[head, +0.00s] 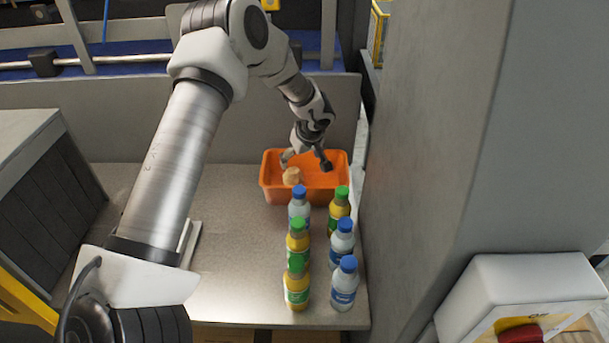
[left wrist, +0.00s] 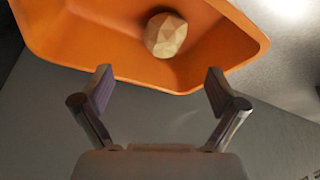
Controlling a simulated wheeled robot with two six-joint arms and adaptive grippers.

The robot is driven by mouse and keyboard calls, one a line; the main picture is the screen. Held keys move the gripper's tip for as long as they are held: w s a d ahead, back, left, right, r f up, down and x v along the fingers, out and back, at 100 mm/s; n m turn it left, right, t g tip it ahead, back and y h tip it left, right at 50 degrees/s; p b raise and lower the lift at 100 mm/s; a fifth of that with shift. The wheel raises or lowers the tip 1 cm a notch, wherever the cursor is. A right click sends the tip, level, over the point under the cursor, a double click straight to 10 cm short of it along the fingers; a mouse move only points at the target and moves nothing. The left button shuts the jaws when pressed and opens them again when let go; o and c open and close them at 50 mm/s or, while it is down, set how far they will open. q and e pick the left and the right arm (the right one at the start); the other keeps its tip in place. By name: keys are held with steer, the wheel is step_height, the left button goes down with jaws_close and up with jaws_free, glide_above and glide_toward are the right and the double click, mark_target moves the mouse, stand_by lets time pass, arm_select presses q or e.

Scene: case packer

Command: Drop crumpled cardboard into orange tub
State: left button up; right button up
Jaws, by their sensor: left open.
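The orange tub (head: 330,197) stands at the back right of the grey counter in the head view; its wall also fills the top of the left wrist view (left wrist: 100,52). The crumpled cardboard (head: 292,176), a tan faceted ball, lies inside the tub near its left end. It also shows in the left wrist view (left wrist: 166,35), apart from the fingers. My left gripper (head: 306,163) is over the tub, with its fingers spread and nothing between them; the open fingers show in the left wrist view (left wrist: 160,92). My right gripper is not in view.
Several bottles with blue and green caps (head: 298,240) stand in two rows in front of the tub. A grey pillar (head: 430,150) rises close on the right. A bare stretch of counter (head: 235,230) lies left of the bottles.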

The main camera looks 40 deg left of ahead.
arm_select(q)
steer(key=v, duration=0.9)
steer(key=shift+d, duration=0.2)
steer(key=shift+r, duration=0.1)
